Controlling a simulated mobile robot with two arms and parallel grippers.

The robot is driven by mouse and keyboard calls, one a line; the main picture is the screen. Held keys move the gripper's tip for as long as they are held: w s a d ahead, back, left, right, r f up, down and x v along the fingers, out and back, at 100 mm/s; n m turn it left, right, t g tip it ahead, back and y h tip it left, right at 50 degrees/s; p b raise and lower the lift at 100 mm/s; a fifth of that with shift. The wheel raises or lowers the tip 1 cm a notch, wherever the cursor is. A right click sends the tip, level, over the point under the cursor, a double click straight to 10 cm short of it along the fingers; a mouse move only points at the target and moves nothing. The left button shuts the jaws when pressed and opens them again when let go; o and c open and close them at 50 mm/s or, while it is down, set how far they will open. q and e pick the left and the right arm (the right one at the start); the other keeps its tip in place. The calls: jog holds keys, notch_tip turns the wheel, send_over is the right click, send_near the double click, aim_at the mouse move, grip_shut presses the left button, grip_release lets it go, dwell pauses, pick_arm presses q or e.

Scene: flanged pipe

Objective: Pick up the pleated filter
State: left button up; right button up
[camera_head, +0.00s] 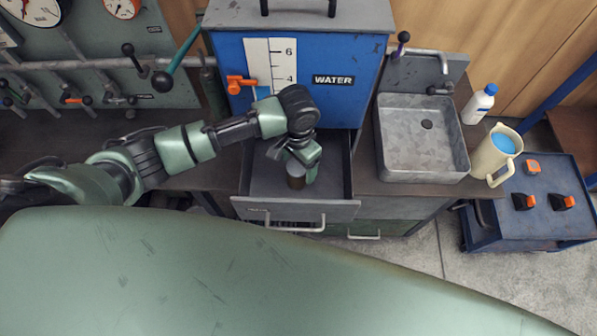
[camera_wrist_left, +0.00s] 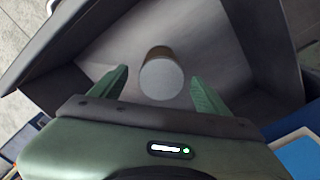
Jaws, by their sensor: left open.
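The pleated filter (camera_head: 296,175) is a small dark cylinder with a lighter grey top, standing in the open drawer (camera_head: 258,207) under the blue water tank. In the left wrist view the filter (camera_wrist_left: 161,77) shows a pale round end and a brownish side. My left gripper (camera_head: 290,160) is above and just behind it in the drawer, partly covering it. In the left wrist view the two green fingers (camera_wrist_left: 158,84) are spread wide, one on each side of the filter, with gaps to both; I cannot tell their height relative to it. My right gripper is not in view.
The drawer walls stand close around my left gripper. The blue water tank (camera_head: 345,95) rises behind it. A metal sink (camera_head: 425,150) is to the right, with a white bottle (camera_head: 480,104), a cream jug (camera_head: 494,155) and a blue cart (camera_head: 550,220) beyond. Pipes with valve handles (camera_head: 95,63) line the left wall.

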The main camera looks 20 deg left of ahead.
pick_arm(q)
jog(key=shift+s+f, duration=0.15)
jog(key=shift+f, duration=0.65)
notch_tip(320, 180, down, 5)
jog(key=shift+r+p, duration=0.2)
jog(key=shift+p, duration=0.1)
jog(key=shift+c, duration=0.3)
jog(key=shift+r, duration=0.1)
jog(key=c, duration=1.5)
